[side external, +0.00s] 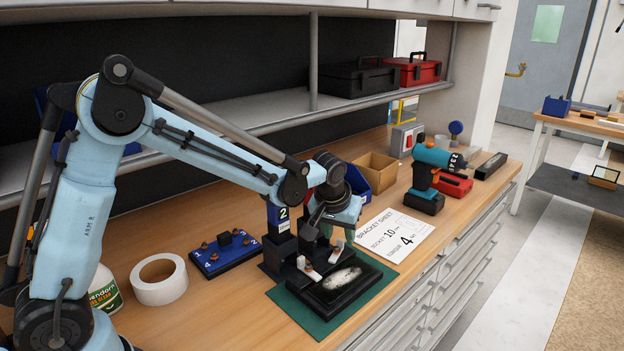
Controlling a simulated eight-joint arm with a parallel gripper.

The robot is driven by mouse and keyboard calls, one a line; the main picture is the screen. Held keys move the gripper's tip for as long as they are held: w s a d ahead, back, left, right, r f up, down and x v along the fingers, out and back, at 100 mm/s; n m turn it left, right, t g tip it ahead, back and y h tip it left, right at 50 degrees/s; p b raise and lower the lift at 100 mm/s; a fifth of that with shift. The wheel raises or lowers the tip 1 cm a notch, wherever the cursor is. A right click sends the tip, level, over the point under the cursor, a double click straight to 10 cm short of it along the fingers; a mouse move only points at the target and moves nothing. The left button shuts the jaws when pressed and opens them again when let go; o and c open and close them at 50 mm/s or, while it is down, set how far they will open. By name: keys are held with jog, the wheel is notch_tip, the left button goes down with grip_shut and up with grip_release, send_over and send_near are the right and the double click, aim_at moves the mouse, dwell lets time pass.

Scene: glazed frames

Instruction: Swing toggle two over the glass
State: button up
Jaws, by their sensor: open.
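A black frame (373,277) lies flat on a green mat (322,328), with a pale, streaked glass pane (341,279) inside it. Two small white toggles with copper-coloured screws sit at its back edge, a left one (303,264) and a right one (337,252). Which of them is toggle two I cannot tell. A dark post with a "2" label (283,213) stands behind them. My gripper (317,236) points down, open, just above and behind the toggles. Its fingers partly hide the area there, and contact with a toggle is unclear.
A blue numbered block (226,253) and a white tape roll (159,279) stand left of the mat. A bracket sheet (396,234), a cordless drill (430,174), a cardboard box (377,171) and a blue bin (358,185) lie right and behind. A shelf (255,108) overhangs the back.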

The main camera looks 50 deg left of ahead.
jog(key=shift+x, duration=0.95)
grip_shut()
